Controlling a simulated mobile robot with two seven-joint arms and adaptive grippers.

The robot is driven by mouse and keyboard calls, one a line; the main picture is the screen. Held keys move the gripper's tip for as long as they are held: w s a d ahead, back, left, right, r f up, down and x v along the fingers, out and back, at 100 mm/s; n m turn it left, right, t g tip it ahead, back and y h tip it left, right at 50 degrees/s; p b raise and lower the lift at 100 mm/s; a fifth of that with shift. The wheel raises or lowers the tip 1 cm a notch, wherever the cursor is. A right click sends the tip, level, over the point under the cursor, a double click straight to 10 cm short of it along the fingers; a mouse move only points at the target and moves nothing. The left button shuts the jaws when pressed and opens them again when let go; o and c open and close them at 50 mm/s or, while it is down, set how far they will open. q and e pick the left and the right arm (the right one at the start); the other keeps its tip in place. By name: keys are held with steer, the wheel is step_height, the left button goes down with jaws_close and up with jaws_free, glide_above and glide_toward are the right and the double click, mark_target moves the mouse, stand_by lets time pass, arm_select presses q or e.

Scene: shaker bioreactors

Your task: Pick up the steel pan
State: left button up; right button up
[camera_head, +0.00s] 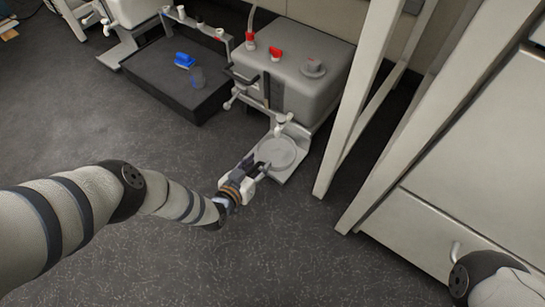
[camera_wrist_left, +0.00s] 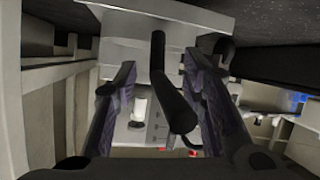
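The steel pan (camera_head: 279,153) is a round grey disc on a pale plate in front of the grey box-shaped unit. Its dark handle points toward my left gripper (camera_head: 257,167). In the left wrist view the dark handle (camera_wrist_left: 158,75) runs between the two open fingers of my left gripper (camera_wrist_left: 163,80). A gap shows on the handle's left; on its right the finger looks close, and I cannot tell whether they touch. The pan's dish is hard to make out there. My right arm shows only in part at the lower right; its gripper is out of view.
The grey unit (camera_head: 297,68) with red knobs stands right behind the pan. A black tray (camera_head: 165,72) with a blue object (camera_head: 184,60) is to its left. A pale frame post (camera_head: 352,100) rises close on the right. The dark floor (camera_head: 270,250) in front is clear.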

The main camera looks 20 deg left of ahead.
arm_select(q)
jaws_close()
steer(key=shift+r, duration=0.1)
